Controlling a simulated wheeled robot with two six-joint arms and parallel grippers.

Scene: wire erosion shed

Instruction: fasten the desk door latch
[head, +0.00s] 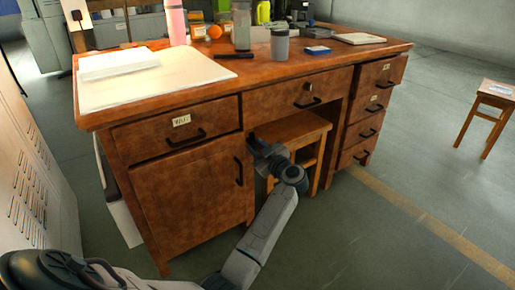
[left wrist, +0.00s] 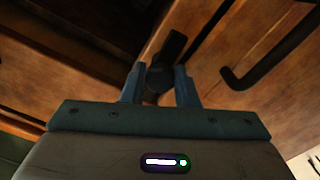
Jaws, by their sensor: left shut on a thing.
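The desk door (head: 185,205) is the wooden front at the lower left of the desk and looks shut. Its black bar handle (head: 238,172) is near its right edge. The handle also shows in the left wrist view (left wrist: 270,55). My left gripper (head: 256,144) is at the upper right of the door, beside the opening under the desk. In the left wrist view its two fingers (left wrist: 159,88) are shut on a dark latch (left wrist: 170,50), which slants up and to the right between them. In the head view the gripper hides the latch. My right gripper is not in view.
A wooden stool (head: 295,130) stands in the opening, close to my left arm. Drawers with black handles (head: 370,132) are at the right. The desk top (head: 215,85) holds papers, cups and several bottles. Another stool (head: 495,95) stands at the far right. The floor between is clear.

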